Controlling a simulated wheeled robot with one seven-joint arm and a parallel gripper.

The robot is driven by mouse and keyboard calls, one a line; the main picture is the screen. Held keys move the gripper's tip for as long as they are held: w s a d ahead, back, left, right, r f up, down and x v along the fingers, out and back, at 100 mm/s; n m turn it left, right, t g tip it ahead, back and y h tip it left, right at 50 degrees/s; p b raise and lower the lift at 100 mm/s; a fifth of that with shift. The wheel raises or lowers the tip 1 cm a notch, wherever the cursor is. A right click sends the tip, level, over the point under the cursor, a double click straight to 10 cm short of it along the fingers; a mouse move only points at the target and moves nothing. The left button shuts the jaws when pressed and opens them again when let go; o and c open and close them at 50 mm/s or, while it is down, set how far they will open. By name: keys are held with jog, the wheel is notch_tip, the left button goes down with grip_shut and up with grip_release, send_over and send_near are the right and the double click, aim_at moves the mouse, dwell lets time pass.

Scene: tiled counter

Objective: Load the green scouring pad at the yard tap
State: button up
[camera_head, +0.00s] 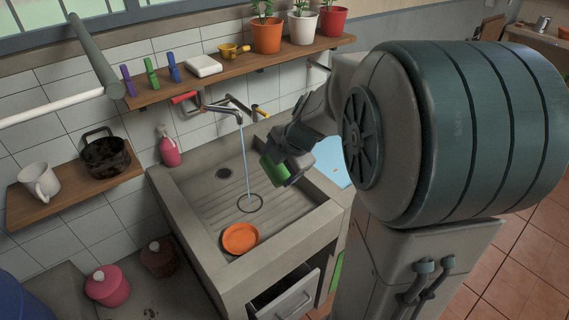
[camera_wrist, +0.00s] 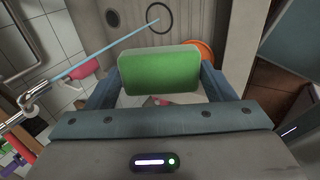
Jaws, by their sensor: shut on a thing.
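The green scouring pad (camera_head: 273,169) is held in my gripper (camera_head: 281,163) above the right side of the stone sink. In the wrist view the pad (camera_wrist: 159,70) sits between the two fingers of my gripper (camera_wrist: 160,80), which are shut on it. The tap (camera_head: 224,110) on the tiled wall runs a thin blue stream of water (camera_head: 244,160) into the sink (camera_head: 205,195). The pad is to the right of the stream, apart from it. In the wrist view the stream (camera_wrist: 105,52) passes beyond the pad, to the upper left.
An orange dish (camera_head: 240,238) lies at the sink's front. A dark ring (camera_head: 250,203) lies under the stream. A pink soap bottle (camera_head: 169,148) stands at the back left corner. A wooden shelf (camera_head: 235,72) with pots hangs above the tap. A light blue sheet (camera_head: 333,162) lies right of the sink.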

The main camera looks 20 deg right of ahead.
aim_at(270, 164)
jog(key=w+a+f+p, duration=0.2)
jog(key=w+a, duration=0.2)
jog(key=w, duration=0.6)
jog(key=shift+w+a+f, duration=0.15)
jog(key=shift+w+a, duration=0.15)
jog(key=shift+s+d, duration=0.1)
dwell(0.5)
jog(key=shift+s+d+b, duration=0.5)
jog(key=shift+s+b, duration=0.05)
jog(key=shift+s, duration=0.6)
jog(key=shift+s+d+b, duration=0.5)
jog(key=shift+s, duration=0.7)
jog(key=shift+s+d+b, duration=0.5)
jog(key=shift+s+b, duration=0.05)
jog(key=shift+s, duration=0.7)
